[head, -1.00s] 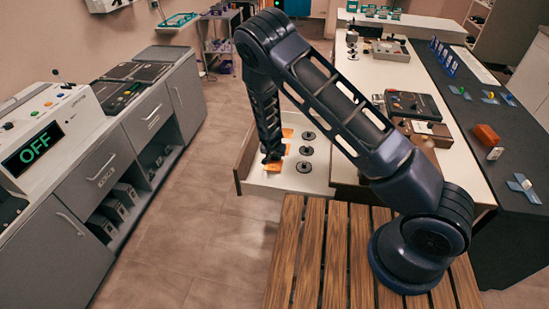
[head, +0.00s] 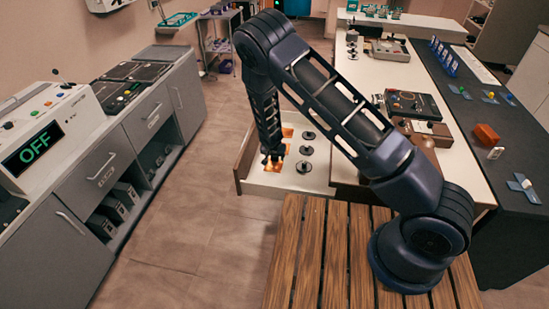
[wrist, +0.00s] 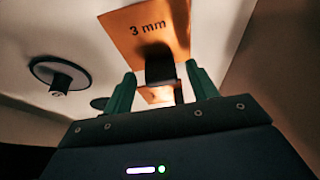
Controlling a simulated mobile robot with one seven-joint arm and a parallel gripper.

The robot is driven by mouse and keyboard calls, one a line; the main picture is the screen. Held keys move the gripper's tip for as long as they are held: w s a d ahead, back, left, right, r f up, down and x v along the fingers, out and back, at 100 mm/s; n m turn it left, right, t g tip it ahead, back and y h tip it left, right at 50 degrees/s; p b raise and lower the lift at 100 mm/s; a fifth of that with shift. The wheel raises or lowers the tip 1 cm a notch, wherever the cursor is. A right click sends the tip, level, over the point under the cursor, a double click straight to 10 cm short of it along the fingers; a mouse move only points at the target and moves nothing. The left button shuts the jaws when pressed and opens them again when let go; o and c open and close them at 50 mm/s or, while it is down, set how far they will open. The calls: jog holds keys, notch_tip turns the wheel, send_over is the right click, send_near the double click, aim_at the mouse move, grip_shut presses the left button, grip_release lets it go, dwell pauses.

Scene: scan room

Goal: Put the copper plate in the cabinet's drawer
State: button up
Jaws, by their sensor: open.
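A copper plate (wrist: 150,30) marked "3 mm", with a black block at its lower edge, lies just beyond my fingertips in the wrist view. Another copper-coloured piece (wrist: 158,94) shows lower, between the fingers. In the head view, copper plates (head: 287,132) lie in an open white drawer (head: 262,182) beside several black discs (head: 306,150). My gripper (head: 273,161) reaches down over this drawer and partly hides the plates. Its green fingers (wrist: 161,85) are apart around the black block; contact cannot be told. Grey cabinets (head: 92,178) on the left have closed drawer fronts.
A console reading OFF (head: 35,148) stands on the left cabinets. A slatted wooden surface (head: 312,245) lies below my arm. The floor (head: 190,215) between is clear.

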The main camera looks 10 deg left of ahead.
aim_at(273, 169)
jog(key=v, duration=1.1)
jog(key=shift+s+r, duration=0.25)
jog(key=shift+r, duration=0.05)
jog(key=w+d+r+m+g+y, duration=0.1)
jog(key=d+r, duration=2.4)
jog(key=r, duration=0.4)
jog(key=s+d+r, duration=0.8)
jog(key=d+r, duration=0.2)
jog(key=d, duration=0.2)
jog(key=s+d+r, duration=0.2)
jog(key=s+d, duration=0.2)
jog(key=s, duration=0.3)
jog(key=s+d+r+n+t+h, duration=0.1)
jog(key=s+d+r, duration=0.2)
jog(key=s+d, duration=0.2)
jog(key=shift+s+d+r, duration=0.15)
jog(key=shift+s, duration=1.1)
